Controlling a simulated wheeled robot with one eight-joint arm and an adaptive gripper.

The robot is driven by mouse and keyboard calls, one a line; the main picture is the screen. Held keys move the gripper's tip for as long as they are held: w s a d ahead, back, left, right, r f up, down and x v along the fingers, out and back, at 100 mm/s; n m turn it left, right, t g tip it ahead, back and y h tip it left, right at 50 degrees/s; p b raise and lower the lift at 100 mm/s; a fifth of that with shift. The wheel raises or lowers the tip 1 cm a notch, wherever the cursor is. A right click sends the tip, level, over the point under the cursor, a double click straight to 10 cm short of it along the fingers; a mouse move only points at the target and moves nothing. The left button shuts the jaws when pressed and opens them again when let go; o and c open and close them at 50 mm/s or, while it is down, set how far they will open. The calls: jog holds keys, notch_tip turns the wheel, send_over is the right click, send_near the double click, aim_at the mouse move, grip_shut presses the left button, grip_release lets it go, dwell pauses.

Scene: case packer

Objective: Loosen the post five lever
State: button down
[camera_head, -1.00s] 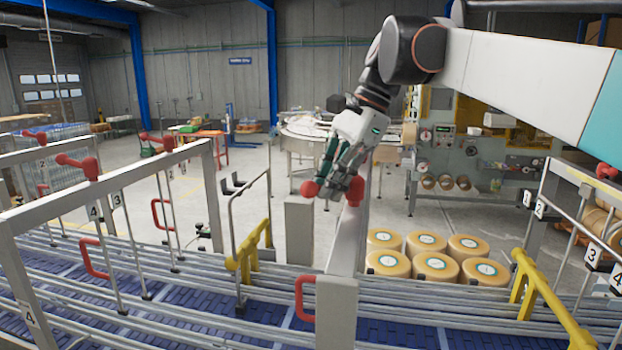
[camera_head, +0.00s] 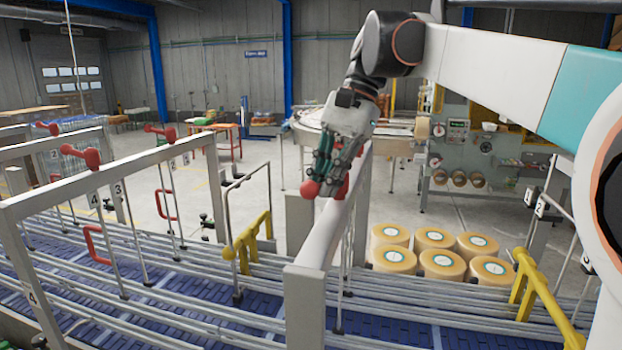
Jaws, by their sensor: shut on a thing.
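My gripper (camera_head: 328,170) reaches down from the upper right to the top of the grey rail frame near the middle of the picture. It is shut on a red lever (camera_head: 309,189), whose round knob shows left of the fingers. More red shows just right of the fingers, and the lever's middle is hidden by them. The lever sits on the grey crossbar (camera_head: 322,240), which runs toward a near post (camera_head: 305,305). No number is readable on this post, so I cannot confirm it is post five.
Another frame with red levers (camera_head: 92,157) and posts marked 3 and 4 stands at left. Blue conveyor lanes (camera_head: 390,328) with metal rails run below. Yellow brackets (camera_head: 250,240) and several tape rolls (camera_head: 440,264) are near. My arm fills the upper right.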

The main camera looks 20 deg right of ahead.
jog(key=shift+a+r, duration=0.1)
jog(key=shift+r, duration=0.05)
jog(key=c, duration=1.6)
grip_release()
jog(key=shift+o, duration=0.2)
jog(key=shift+s+a, duration=0.15)
jog(key=shift+s, duration=0.05)
jog(key=shift+w+d, duration=0.1)
jog(key=shift+d, duration=0.1)
jog(key=shift+d+r, duration=0.1)
jog(key=shift+r, duration=0.1)
jog(key=v, duration=1.1)
jog(key=shift+r, duration=0.25)
